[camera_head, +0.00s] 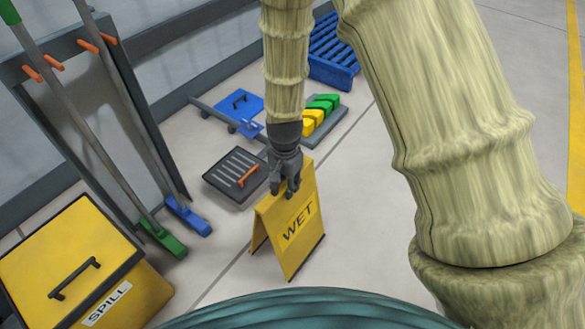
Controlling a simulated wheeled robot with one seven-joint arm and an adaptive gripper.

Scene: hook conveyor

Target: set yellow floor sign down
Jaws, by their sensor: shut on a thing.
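The yellow floor sign (297,240) is a folding A-shape with "WET" on its front panel. It stands upright in the middle of the view, its legs spread. My gripper (285,190) is shut on the sign's top edge from above. The lower edges of the sign look at or close to the floor; I cannot tell whether they touch it. The back panel is mostly hidden behind the front one.
A yellow spill bin (130,298) stands at lower left. A rack holds a green brush (165,240) and a blue brush (188,215). A grey grated box (237,172), a blue trolley (240,105) and a blue pallet (332,50) lie behind. Floor right of the sign is clear.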

